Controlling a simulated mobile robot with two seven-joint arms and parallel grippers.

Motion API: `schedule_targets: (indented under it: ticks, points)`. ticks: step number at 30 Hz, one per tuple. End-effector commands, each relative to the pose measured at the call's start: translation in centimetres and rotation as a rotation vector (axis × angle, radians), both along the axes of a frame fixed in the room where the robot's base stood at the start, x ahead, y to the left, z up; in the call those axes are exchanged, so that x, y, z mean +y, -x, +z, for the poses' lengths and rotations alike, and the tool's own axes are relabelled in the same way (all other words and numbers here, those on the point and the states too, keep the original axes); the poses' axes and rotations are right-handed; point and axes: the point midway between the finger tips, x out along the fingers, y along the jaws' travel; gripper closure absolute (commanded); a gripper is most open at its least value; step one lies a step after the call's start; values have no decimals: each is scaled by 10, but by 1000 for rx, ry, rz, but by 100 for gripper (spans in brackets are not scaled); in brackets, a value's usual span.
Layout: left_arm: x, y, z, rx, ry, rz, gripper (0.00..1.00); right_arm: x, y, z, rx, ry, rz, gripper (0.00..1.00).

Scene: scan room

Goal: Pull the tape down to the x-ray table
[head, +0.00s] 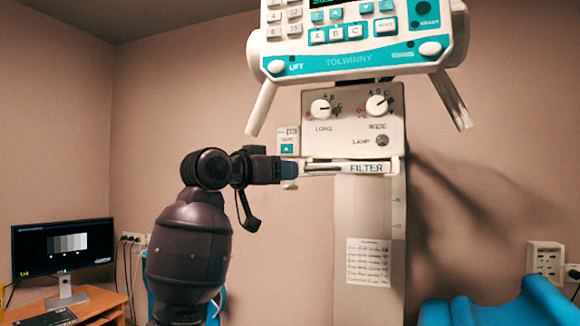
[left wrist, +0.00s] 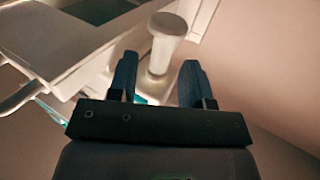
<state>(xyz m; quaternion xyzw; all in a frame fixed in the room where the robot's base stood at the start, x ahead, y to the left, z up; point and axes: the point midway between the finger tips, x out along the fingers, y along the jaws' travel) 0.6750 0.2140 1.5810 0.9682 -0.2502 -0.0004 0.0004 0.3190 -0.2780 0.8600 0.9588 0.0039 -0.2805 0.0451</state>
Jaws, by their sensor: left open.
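The tape unit (head: 289,141) is a small pale box with a teal arrow label, on the left side of the x-ray head's control box (head: 352,118). My left gripper (head: 291,171) is just below it, reaching in from the left, beside the filter slot. In the left wrist view my open left gripper (left wrist: 157,78) has a white knob-ended piece (left wrist: 165,30) showing between its fingers, with gaps on both sides. I cannot tell whether this piece is the tape's pull. No drawn-out tape shows. The x-ray table cannot be made out for sure. My right gripper is not in view.
A white and teal control panel (head: 360,62) with two angled handles overhangs the control box. A grey column (head: 368,215) stands below it. Blue padded shapes (head: 505,306) lie at the lower right. A monitor (head: 64,245) stands on a desk at the left.

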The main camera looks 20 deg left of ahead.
Motion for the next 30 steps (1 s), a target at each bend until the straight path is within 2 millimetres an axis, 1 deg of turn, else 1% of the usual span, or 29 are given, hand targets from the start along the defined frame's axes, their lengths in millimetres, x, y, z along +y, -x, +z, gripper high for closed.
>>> schedule_targets:
  ticks: [3, 7, 12, 18, 20, 27, 30]
  points:
    - [-8, -14, 1, 2, 2, -1, 55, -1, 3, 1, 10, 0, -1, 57]
    - [-12, -22, 0, 1, 0, -1, 55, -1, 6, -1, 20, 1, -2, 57]
    - [-15, -26, 0, 0, 0, 0, 55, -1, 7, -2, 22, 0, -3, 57]
    - [-14, -26, -1, 0, 0, 0, 55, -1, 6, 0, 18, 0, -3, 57]
    - [-14, -26, -1, 0, 0, 0, 62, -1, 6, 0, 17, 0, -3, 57]
    - [-14, -25, -1, 0, 0, 0, 99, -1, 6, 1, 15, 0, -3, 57]
    - [-14, -25, -1, 0, 0, 0, 100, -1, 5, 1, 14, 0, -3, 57]
